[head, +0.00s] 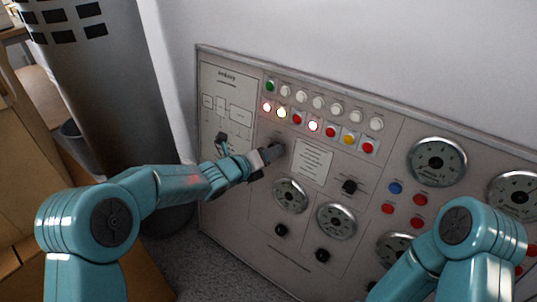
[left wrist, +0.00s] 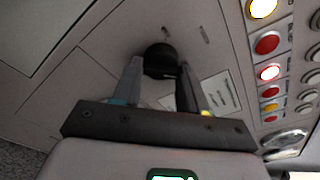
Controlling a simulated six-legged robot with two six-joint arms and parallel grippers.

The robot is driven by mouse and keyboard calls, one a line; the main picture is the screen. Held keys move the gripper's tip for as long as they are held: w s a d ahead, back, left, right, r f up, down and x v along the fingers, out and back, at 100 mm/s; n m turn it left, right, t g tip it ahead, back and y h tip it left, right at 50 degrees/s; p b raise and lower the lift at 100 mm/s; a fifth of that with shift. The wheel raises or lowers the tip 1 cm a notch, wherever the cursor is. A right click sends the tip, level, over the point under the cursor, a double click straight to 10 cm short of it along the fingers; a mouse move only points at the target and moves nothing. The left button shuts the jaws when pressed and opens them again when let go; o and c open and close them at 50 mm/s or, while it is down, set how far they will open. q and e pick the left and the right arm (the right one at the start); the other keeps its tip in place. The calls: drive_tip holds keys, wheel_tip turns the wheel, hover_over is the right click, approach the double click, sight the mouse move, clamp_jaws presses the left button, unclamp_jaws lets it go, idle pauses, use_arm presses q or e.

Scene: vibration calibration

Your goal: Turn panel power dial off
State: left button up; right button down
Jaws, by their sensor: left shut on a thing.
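The grey control panel (head: 240,190) stands in front of me with lamps, buttons, gauges and dials. My left gripper (head: 274,151) reaches in from the left to the panel face, left of the white label sheet (head: 313,160). In the left wrist view, the fingers of my left gripper (left wrist: 158,85) are shut on a black round dial (left wrist: 160,60), one finger on each side. The dial is largely hidden by the gripper in the head view. My right arm shows at the lower right, but its gripper is out of view.
Several lamps are lit white at the panel's upper left, including one lamp (head: 313,125). A large round gauge (head: 437,162) sits at the right. Another black knob (head: 349,186) lies right of the gripper. A dark perforated cylinder (head: 105,100) stands left of the panel.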

use_arm(q)
drive_tip(key=shift+r+n+t+h, duration=0.15)
drive_tip(key=shift+n+t, duration=0.25)
drive_tip(key=shift+n, duration=4.1)
drive_tip(key=shift+n+t+h, duration=0.25)
drive_tip(key=shift+n+t, duration=0.15)
drive_tip(key=shift+n, duration=4.1)
drive_tip(key=o, duration=1)
drive_tip(key=shift+o, duration=0.2)
drive_tip(key=p+v, duration=0.3)
drive_tip(key=v, duration=1.3)
drive_tip(key=shift+a+p, duration=0.25)
drive_tip(key=shift+p, duration=0.1)
